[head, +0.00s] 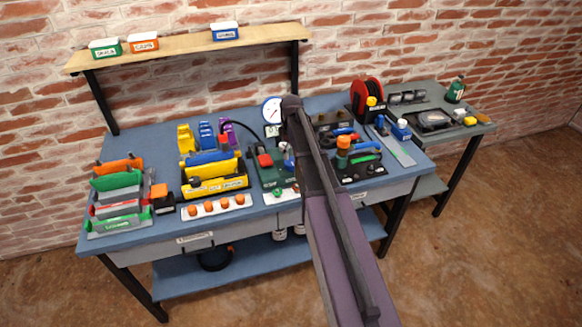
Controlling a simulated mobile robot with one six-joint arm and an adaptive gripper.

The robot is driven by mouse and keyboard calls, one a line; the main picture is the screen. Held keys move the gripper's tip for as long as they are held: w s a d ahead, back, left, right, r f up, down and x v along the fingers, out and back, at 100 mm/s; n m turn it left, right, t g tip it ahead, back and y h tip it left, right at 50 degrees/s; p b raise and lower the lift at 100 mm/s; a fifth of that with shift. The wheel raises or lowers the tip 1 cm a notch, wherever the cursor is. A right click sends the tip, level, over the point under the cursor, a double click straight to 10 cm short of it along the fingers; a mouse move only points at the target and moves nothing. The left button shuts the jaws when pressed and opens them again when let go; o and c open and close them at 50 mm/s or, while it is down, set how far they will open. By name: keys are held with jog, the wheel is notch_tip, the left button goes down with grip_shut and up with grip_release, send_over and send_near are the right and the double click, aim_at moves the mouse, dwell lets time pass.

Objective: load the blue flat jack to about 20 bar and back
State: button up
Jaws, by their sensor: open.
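Several coloured flat pieces stand in a yellow and black rack (217,187). A blue piece (207,158) among them may be the blue flat jack; its label is too small to read. A round white dial gauge (272,110) stands at the back of the bench, with a black hose beside it. A green unit with a red part (265,161) sits in front of the gauge, partly covered by my arm. My arm reaches over the middle of the bench. My gripper cannot be made out; my arm hides that area.
The blue workbench (150,148) is crowded. Coloured holders (118,186) stand at the left, and a row of orange knobs (217,207) lines the front. A red reel (366,97) stands at the right rear. A wooden shelf (185,47) overhangs the back. A side table (430,95) adjoins at right.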

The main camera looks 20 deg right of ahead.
aim_at(291, 161)
jog(key=shift+f+b, duration=2.5)
jog(key=shift+f, duration=0.3)
jog(key=c, duration=0.9)
